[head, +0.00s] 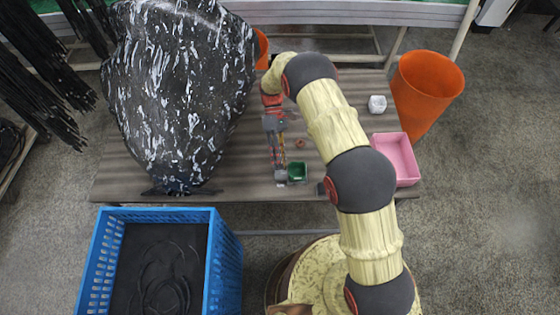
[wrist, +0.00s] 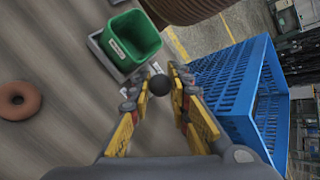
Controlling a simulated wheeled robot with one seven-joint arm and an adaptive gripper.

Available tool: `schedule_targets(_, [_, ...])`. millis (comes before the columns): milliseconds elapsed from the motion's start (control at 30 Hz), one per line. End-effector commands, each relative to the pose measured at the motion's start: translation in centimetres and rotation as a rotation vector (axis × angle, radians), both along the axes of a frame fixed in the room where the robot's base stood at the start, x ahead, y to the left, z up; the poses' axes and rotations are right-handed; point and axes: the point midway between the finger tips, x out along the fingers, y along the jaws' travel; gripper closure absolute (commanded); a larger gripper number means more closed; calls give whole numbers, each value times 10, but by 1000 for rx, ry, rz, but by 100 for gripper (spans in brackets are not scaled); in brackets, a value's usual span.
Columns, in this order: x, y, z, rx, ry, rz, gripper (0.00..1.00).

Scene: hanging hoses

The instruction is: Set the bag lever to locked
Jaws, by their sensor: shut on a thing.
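A dark round knob (wrist: 159,85) sits between the fingertips of my gripper (wrist: 160,88) in the wrist view. The fingers are closed on it, and no lever shaft or lock marking can be made out. In the head view my gripper (head: 280,174) hangs over the table near its front edge, left of a small green bin. The knob is too small to tell there. A large black bag with white patches (head: 180,85) stands at the left of the table, with a narrow dark foot (head: 180,188). My gripper is apart from the bag's body, to its right.
The green bin (head: 297,171) is close beside my gripper. A brown ring (head: 300,143), white block (head: 377,104) and pink tray (head: 396,157) lie right. A blue crate (head: 224,262) stands before the table. An orange bucket (head: 428,90) stands right; black hoses (head: 40,75) hang left.

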Motion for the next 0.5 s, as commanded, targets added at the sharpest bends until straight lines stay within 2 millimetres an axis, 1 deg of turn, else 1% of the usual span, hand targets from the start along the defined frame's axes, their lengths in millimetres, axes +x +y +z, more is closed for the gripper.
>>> schedule_targets(467, [2, 1, 0, 2, 11, -1, 100])
schedule_targets(500, [2, 1, 0, 2, 10, 0, 81])
